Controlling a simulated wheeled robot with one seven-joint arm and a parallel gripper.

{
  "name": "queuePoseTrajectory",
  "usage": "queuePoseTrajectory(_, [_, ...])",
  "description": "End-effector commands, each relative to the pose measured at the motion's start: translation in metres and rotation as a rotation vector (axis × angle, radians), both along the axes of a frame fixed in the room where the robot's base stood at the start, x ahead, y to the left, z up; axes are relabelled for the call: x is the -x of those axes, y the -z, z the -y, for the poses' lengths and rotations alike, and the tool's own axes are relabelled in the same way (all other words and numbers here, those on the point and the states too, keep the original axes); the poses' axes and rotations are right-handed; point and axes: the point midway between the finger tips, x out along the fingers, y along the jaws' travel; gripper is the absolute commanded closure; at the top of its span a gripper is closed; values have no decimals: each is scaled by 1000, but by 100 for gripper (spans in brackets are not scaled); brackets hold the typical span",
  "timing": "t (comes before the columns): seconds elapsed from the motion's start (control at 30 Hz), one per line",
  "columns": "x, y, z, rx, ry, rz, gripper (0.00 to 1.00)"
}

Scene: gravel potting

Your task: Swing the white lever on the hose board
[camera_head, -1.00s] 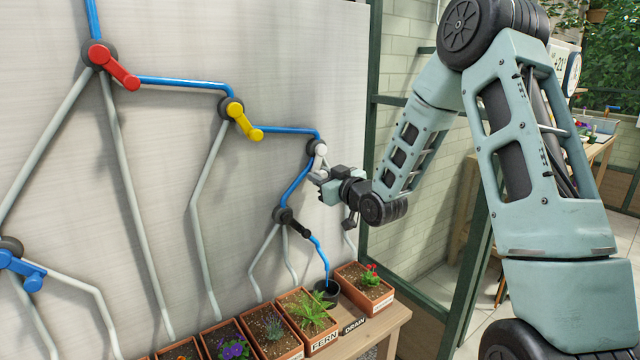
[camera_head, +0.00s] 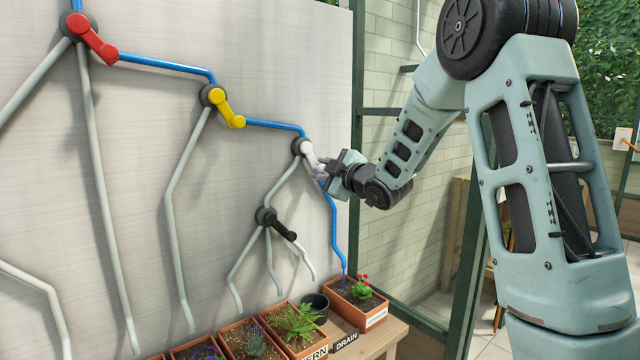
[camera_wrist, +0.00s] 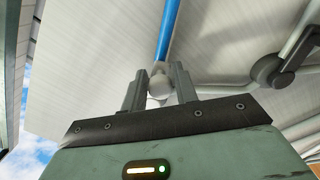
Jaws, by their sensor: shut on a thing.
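The white lever (camera_head: 309,153) is on a dark round hub on the pale hose board (camera_head: 270,40). It slants down to the right. My gripper (camera_head: 325,173) is shut on the lever's lower end. In the wrist view the two fingers (camera_wrist: 160,88) stand on either side of the pale lever end (camera_wrist: 159,79). A blue line runs from the yellow lever (camera_head: 227,110) to the white lever's hub, then down the right branch to the red-flowered planter (camera_head: 357,302). The branch toward the black lever (camera_head: 283,229) is grey.
The red lever (camera_head: 95,42) is at the upper left of the board. Planters and a dark drain pot (camera_head: 315,305) stand on a wooden bench (camera_head: 386,336) below. A green frame post (camera_head: 357,130) borders the board on the right.

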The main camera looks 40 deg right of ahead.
Motion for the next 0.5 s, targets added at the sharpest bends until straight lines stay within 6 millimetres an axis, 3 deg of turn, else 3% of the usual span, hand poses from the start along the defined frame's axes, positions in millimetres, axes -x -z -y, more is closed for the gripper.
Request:
queuePoseTrajectory(0.03, [-1, 2, -6, 24, -17, 1, 100])
queuePoseTrajectory(0.5, [-1, -1, -4, 92, -20, 1, 100])
